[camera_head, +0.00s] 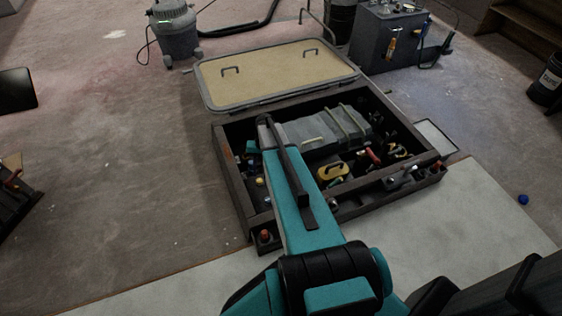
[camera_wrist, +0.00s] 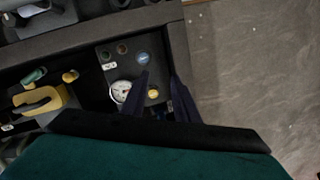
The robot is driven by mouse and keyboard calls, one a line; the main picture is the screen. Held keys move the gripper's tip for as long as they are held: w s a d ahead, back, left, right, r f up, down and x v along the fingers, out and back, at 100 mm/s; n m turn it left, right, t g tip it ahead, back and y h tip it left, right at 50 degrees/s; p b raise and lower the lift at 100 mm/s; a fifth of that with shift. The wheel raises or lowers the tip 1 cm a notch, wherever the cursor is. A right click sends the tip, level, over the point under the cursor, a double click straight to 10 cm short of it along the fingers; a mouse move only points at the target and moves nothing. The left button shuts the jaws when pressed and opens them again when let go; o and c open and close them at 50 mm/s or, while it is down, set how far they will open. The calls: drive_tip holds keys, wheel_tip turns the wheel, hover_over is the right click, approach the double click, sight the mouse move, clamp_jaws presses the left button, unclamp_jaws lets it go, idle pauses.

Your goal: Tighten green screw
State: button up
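My gripper (camera_wrist: 160,78) shows in the wrist view as two dark fingers with a gap between them, with nothing seen held. The fingers are over a dark panel in the corner of an open box (camera_head: 237,200). The panel carries a round white gauge (camera_wrist: 120,90), a blue round fitting (camera_wrist: 142,58), a yellow one (camera_wrist: 153,94) and a small dark greenish one (camera_wrist: 122,48). I cannot tell for sure which part is the green screw. A teal-green fitting (camera_wrist: 33,76) lies left of the panel. In the head view my arm hides the fingers.
A yellow handle (camera_wrist: 40,101) is in the box. The box's tan lid (camera_head: 275,75) lies open behind it. A grey vacuum (camera_head: 175,30) and a dark grey machine (camera_head: 385,40) stand farther back.

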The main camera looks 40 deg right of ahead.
drive_tip(key=s+a+r+n+h, duration=0.1)
drive_tip(key=s+a+r+n, duration=0.15)
drive_tip(key=a, duration=0.85)
drive_tip(key=s+a+r+n+h, duration=0.15)
drive_tip(key=s+a+n, duration=0.25)
drive_tip(key=a, duration=0.7)
drive_tip(key=s+a+f+g, duration=0.1)
drive_tip(key=s+f+g, duration=0.1)
drive_tip(key=s+f, duration=0.5)
drive_tip(key=s+a+f+n+g, duration=0.1)
drive_tip(key=s+f, duration=0.5)
drive_tip(key=s, duration=0.8)
drive_tip(key=shift+s+a+f+g, duration=0.3)
drive_tip(key=shift+f+g, duration=0.05)
drive_tip(key=shift+g, duration=0.25)
